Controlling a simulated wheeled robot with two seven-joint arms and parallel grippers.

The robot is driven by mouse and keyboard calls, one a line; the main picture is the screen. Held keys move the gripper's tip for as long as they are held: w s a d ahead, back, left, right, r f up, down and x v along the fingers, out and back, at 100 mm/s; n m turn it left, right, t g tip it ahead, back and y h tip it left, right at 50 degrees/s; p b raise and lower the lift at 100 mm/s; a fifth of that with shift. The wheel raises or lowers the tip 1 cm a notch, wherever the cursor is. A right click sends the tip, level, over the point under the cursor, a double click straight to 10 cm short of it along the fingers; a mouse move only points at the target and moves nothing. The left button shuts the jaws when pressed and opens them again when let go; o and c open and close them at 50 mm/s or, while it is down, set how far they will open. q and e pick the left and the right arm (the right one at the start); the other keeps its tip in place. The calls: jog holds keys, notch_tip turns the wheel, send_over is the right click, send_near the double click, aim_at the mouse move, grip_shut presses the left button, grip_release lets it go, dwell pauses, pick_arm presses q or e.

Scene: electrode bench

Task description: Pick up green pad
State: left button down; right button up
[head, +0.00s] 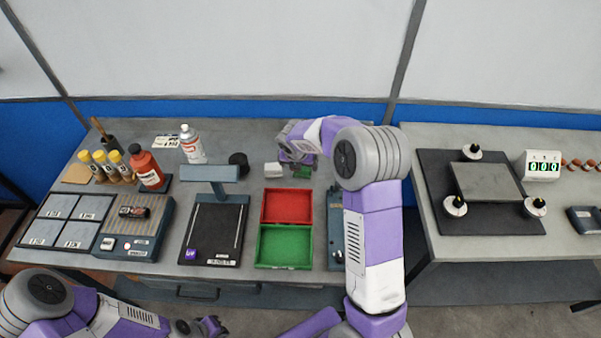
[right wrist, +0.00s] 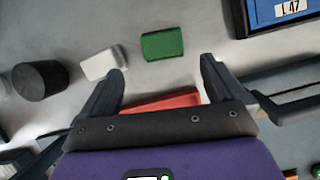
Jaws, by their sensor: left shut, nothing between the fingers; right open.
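The green pad (right wrist: 162,44) lies flat on the grey bench in the right wrist view, just ahead of the gap between my right fingertips. In the head view it shows only partly (head: 303,173) below my right gripper (head: 297,160). My right gripper also shows in the right wrist view (right wrist: 162,68); it is open and nothing is between its fingers. A white pad (right wrist: 101,64) lies left of the green one, near the left fingertip, and shows in the head view (head: 273,169). My left gripper (head: 213,326) is shut and empty, low in front of the bench.
A black cylinder (right wrist: 40,80) stands left of the white pad. A red tray (head: 287,206) and a green tray (head: 285,247) sit nearer the front. A blue-framed panel (right wrist: 275,14) is at the upper right.

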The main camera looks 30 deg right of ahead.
jog(key=shift+x, duration=0.9)
jog(key=b+x, duration=0.1)
jog(key=x, duration=0.4)
jog(key=shift+s+d+b, duration=0.2)
jog(key=shift+b, duration=0.2)
jog(key=shift+c, duration=0.7)
jog(key=c, duration=1)
jog(key=shift+r, duration=0.1)
notch_tip(320, 180, up, 10)
jog(key=p, duration=0.3)
